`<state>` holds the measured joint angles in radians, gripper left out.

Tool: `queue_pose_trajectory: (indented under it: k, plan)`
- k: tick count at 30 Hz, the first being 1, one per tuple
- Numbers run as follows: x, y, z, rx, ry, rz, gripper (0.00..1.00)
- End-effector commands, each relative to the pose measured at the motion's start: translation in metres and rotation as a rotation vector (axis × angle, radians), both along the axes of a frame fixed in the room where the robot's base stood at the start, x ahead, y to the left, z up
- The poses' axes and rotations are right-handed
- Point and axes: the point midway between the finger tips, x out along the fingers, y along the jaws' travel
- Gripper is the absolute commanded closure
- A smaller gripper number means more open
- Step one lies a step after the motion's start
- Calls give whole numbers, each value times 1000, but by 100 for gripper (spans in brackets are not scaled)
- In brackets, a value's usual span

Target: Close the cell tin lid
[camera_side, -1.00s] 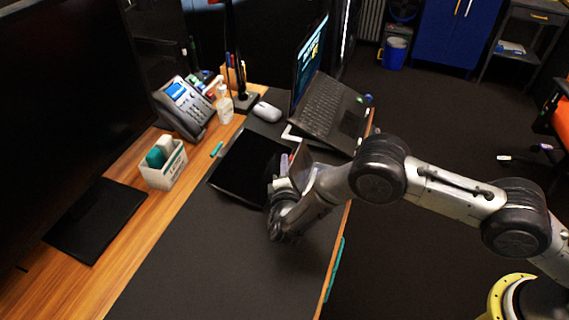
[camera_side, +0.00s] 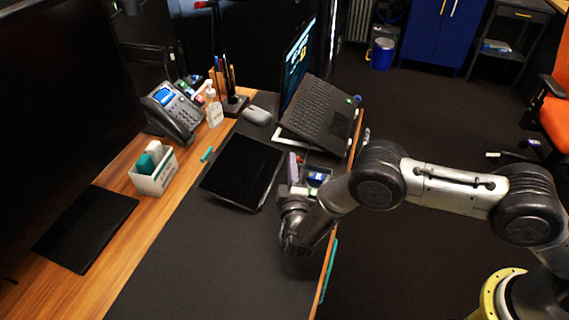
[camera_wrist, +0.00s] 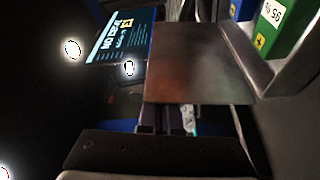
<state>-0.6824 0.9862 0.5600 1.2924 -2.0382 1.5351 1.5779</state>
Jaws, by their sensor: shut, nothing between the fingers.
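The cell tin (camera_side: 328,185) is a small dark box by the desk's right edge, in front of the laptop. It is open in the side view, with a blue item (camera_side: 317,178) showing inside. A brownish flat panel, seemingly its lid (camera_wrist: 195,62), stands across the middle of the wrist view; its exact angle is hard to tell. My gripper (camera_side: 294,204) is shut and empty at the tin's near left side. My arm partly hides the tin. Whether the gripper touches the tin or lid cannot be told.
A laptop (camera_side: 318,112) on a stand is just behind the tin. A black tablet-like panel (camera_side: 240,172) lies to its left. A phone (camera_side: 172,110), pen holder and white caddy (camera_side: 153,172) stand farther left. The near desk mat (camera_side: 215,255) is clear.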

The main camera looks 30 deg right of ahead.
Motion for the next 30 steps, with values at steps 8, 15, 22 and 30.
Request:
queue_pose_trajectory:
  k: [8, 15, 22, 30]
  plan:
    - [-15, -16, 1, 121, -115, -1, 100]
    - [-27, -29, -3, 118, -113, -1, 100]
    - [-38, -40, -10, 118, -113, -1, 100]
    - [-48, -50, -20, 118, -113, -1, 100]
